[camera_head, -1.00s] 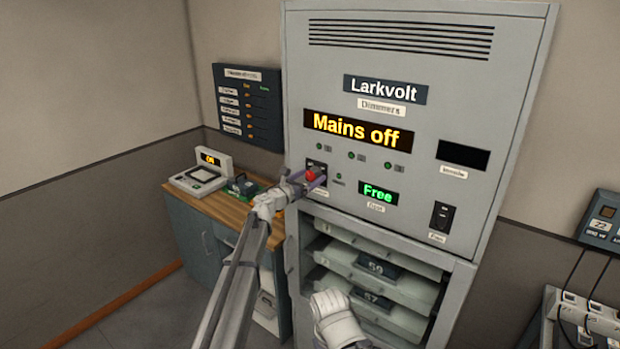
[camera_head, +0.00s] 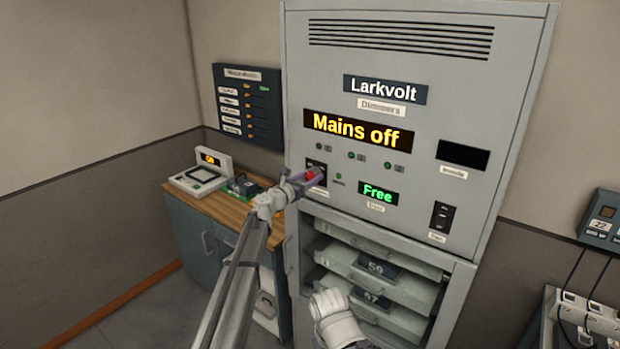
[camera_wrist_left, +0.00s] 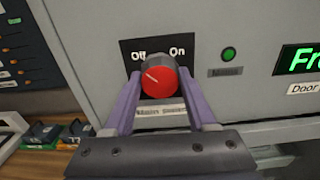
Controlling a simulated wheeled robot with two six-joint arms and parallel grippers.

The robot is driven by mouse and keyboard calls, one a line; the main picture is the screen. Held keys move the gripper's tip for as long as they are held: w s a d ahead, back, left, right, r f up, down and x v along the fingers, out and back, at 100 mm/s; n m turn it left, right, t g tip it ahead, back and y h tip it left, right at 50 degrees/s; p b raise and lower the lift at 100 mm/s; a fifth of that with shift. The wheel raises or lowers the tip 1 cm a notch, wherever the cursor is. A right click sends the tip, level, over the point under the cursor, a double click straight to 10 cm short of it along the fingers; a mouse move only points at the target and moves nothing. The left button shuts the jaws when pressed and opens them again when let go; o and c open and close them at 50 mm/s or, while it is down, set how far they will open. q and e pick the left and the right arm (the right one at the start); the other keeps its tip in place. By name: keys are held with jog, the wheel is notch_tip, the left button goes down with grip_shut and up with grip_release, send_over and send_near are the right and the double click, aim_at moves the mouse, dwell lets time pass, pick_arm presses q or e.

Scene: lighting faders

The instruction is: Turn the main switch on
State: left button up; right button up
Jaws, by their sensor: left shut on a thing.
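The main switch is a round red knob (camera_wrist_left: 158,82) on a black plate (camera_wrist_left: 128,52) marked "Off" on the left and "On" on the right. Its white mark points up and left, toward "Off". In the head view the knob (camera_head: 310,174) shows as a small red patch at the cabinet's lower left, partly hidden by a finger. My left gripper (camera_wrist_left: 159,92) is shut on the knob, one purple finger on each side. It also shows in the head view (camera_head: 305,179). The amber display (camera_head: 358,129) reads "Mains off". My right gripper is not seen.
The grey cabinet (camera_head: 415,75) has a green "Free" display (camera_head: 378,193) and open shelves with trays (camera_head: 385,265) below. A wooden desk (camera_head: 215,205) with a small console (camera_head: 199,180) stands at the left. A black panel (camera_head: 247,105) hangs on the wall.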

pick_arm(q)
jog(key=m, duration=0.4)
jog(key=shift+m, duration=0.4)
jog(key=m, duration=0.4)
jog(key=shift+m, duration=0.3)
jog(key=m, duration=0.4)
jog(key=shift+m, duration=2.1)
jog(key=o, duration=1.4)
